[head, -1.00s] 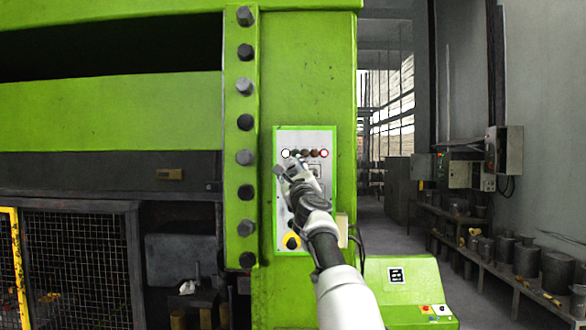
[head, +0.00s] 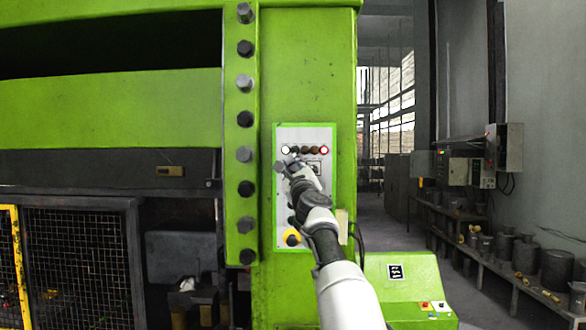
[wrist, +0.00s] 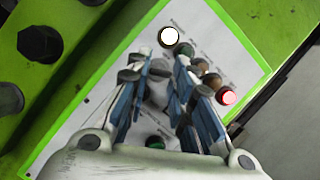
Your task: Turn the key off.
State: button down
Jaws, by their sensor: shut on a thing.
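The control panel (head: 326,190) is a light plate on the green press column. My gripper (head: 287,166) is at the panel's left side, just below its row of lamps. In the wrist view my gripper (wrist: 165,72) has its blue-padded fingers on both sides of a small grey key (wrist: 158,92) and is shut on it. The fingers partly cover the key, so its exact angle cannot be told. In the head view the gripper hides the key.
A white lamp (wrist: 168,36) and a red lamp (wrist: 228,97) are lit near the fingers. A green button (wrist: 155,142) is close below them. A bolted flange (head: 244,120) stands to the left.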

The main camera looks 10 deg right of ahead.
jog(key=n, duration=0.1)
jog(key=n+y+p, duration=0.1)
jog(key=n+p, duration=0.1)
jog(key=shift+d+r+n+g, duration=0.1)
jog(key=shift+r+n+g, duration=0.15)
jog(key=shift+n+g, duration=0.05)
jog(key=n+y+p, duration=0.1)
jog(key=n, duration=0.1)
jog(key=n+g+p, duration=0.1)
jog(key=n+p, duration=0.1)
jog(key=shift+d+r+y, duration=0.1)
jog(key=shift+r+y, duration=0.1)
jog(key=shift+y, duration=0.2)
jog(key=n+g+p, duration=0.1)
jog(key=n, duration=0.3)
jog(key=shift+f+g, duration=0.15)
jog(key=shift+g, duration=0.25)
jog(key=shift+f+n, duration=0.1)
jog(key=shift+n, duration=0.3)
jog(key=c, duration=1.4)
grip_release()
jog(key=shift+s, duration=0.1)
jog(key=shift+m, duration=0.3)
